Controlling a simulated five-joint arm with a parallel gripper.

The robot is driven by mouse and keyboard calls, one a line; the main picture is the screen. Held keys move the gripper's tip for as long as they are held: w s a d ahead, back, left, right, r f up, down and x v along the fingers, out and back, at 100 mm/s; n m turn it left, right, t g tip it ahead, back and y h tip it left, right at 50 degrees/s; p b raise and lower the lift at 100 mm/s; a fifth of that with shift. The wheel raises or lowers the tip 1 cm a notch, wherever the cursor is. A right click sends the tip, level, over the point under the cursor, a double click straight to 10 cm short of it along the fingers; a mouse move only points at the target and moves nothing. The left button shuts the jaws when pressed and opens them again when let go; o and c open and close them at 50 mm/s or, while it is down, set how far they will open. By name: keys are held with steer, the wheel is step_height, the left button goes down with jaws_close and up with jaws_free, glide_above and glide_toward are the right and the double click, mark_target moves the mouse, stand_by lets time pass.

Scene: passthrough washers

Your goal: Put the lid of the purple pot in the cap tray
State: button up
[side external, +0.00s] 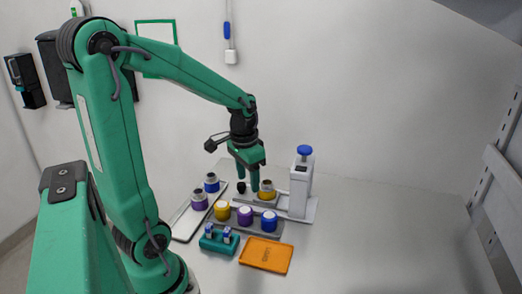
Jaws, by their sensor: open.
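My gripper (248,187) is open and points down, its fingertips just left of a yellow pot (267,193) with a grey top. It holds nothing that I can see. A purple pot with a grey metallic top (199,204) stands on the pale tray at the left. Another purple piece (245,217) with a pale top stands in the grey rack, between a yellow one and a blue one. I cannot tell whether these are whole pots or loose lids. The orange tray (250,262), with dark lettering too small to read surely, lies flat in front and looks empty.
A blue pot (211,186) stands behind the purple one on the pale tray (184,228). A white device with a blue knob (305,150) stands right of my gripper. A teal holder (212,244) sits left of the orange tray. The table's right side is clear.

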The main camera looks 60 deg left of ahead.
steer(key=s+d+r+m+t, duration=0.1)
steer(key=s+d+r+t, duration=0.3)
steer(key=d+r, duration=0.5)
steer(key=s+d, duration=0.1)
steer(key=d, duration=0.3)
steer(key=shift+s+t, duration=0.4)
